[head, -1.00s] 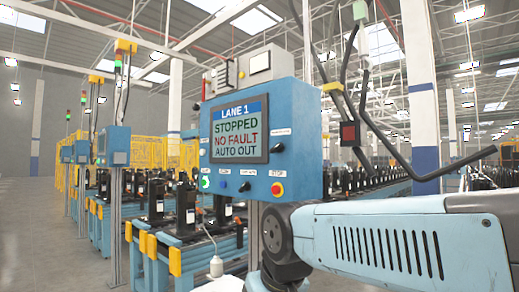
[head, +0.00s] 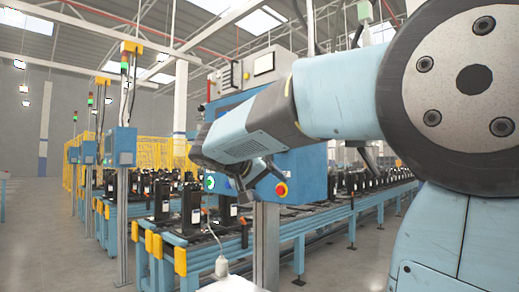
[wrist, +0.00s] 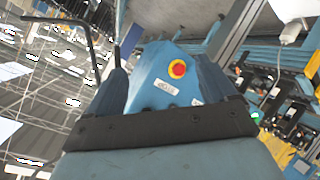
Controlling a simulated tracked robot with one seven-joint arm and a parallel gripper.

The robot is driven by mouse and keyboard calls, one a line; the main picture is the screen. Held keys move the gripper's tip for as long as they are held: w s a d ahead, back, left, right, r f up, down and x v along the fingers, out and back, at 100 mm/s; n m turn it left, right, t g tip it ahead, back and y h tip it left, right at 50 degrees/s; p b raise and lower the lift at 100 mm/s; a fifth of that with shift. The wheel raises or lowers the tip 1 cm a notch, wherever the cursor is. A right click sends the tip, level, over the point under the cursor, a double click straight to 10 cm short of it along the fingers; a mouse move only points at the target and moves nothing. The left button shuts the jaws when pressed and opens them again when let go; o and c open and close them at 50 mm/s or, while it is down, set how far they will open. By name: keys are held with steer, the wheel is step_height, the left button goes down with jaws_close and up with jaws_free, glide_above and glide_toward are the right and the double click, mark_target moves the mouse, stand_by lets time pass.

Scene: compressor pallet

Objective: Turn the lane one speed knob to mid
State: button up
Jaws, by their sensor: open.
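The blue lane one control panel (head: 310,172) stands on a post, its screen and most of its front hidden behind my arm in the head view. A green-lit button (head: 210,181) shows at its lower left and a red stop button on a yellow base (head: 281,189) at its lower right. I cannot make out the speed knob in either view. My gripper (head: 258,182) is open in front of the panel's lower edge. In the wrist view the panel (wrist: 150,85) lies beyond the two fingers, with the red button (wrist: 177,69) between them. No contact is visible.
A conveyor (head: 300,225) carrying dark units runs behind the panel. A metal post (head: 266,245) holds the panel up. A white hanging fitting (head: 221,266) is low in front. Other blue panels (head: 122,146) stand at left; open floor lies far left.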

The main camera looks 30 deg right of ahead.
steer(key=w+a+r+m+t+h, duration=0.1)
steer(key=w+r+m+h, duration=0.35)
steer(key=w+r, duration=0.6)
steer(key=r+x, duration=0.1)
steer(key=x, duration=1.2)
steer(key=shift+s+d+r+n+h, duration=0.25)
steer(key=shift+r+n+h, duration=0.1)
steer(key=shift+h, duration=0.1)
steer(key=c, duration=1)
steer(key=shift+a, duration=0.25)
steer(key=shift+c, duration=0.3)
steer(key=shift+d, duration=0.1)
